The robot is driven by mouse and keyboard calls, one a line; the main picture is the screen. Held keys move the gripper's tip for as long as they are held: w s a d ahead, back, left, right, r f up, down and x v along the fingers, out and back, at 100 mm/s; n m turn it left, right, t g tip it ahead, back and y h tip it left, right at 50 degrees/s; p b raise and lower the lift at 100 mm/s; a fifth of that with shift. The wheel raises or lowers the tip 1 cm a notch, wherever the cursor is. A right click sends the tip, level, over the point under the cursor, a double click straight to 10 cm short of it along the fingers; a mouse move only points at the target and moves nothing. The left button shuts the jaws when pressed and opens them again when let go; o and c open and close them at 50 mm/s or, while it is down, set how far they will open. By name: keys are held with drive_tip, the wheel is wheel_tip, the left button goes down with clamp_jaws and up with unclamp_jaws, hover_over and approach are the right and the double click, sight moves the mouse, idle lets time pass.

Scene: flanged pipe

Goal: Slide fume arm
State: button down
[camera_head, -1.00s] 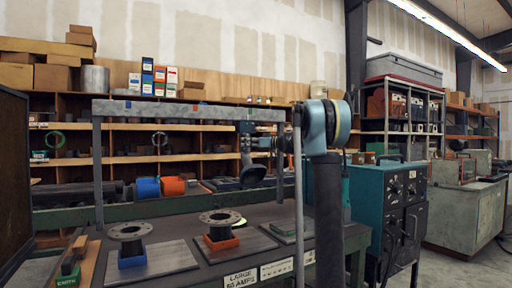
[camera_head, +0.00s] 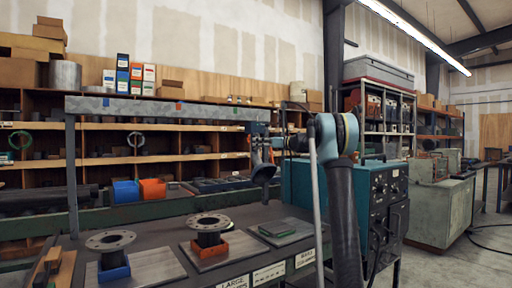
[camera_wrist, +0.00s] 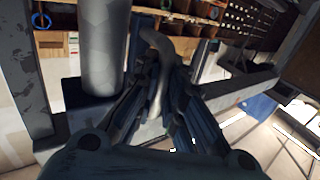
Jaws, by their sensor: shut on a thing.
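The overhead grey rail (camera_head: 140,108) spans the bench and carries a blue mark (camera_head: 105,102) and a red mark (camera_head: 179,106). The dark fume arm hood (camera_head: 264,174) hangs near the rail's right end. My gripper (camera_head: 263,147) is beside it, above the bench and partly hidden by my own arm. In the wrist view my gripper (camera_wrist: 160,110) is shut on a pale curved handle (camera_wrist: 160,62), apparently the fume arm's. A thick grey tube (camera_wrist: 103,45) runs upright just left of the fingers. The exact finger contact is partly hidden.
Two flanged spools stand on the bench, one on a blue block (camera_head: 113,268) and one on an orange block (camera_head: 211,249). Blue and orange bins (camera_head: 152,189) sit behind. A teal welding machine (camera_head: 380,195) stands right of the bench. Shelves line the wall.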

drive_tip(key=shift+d, duration=0.1)
drive_tip(key=c, duration=1.7)
unclamp_jaws()
drive_tip(key=shift+o, duration=0.2)
drive_tip(key=v, duration=1.2)
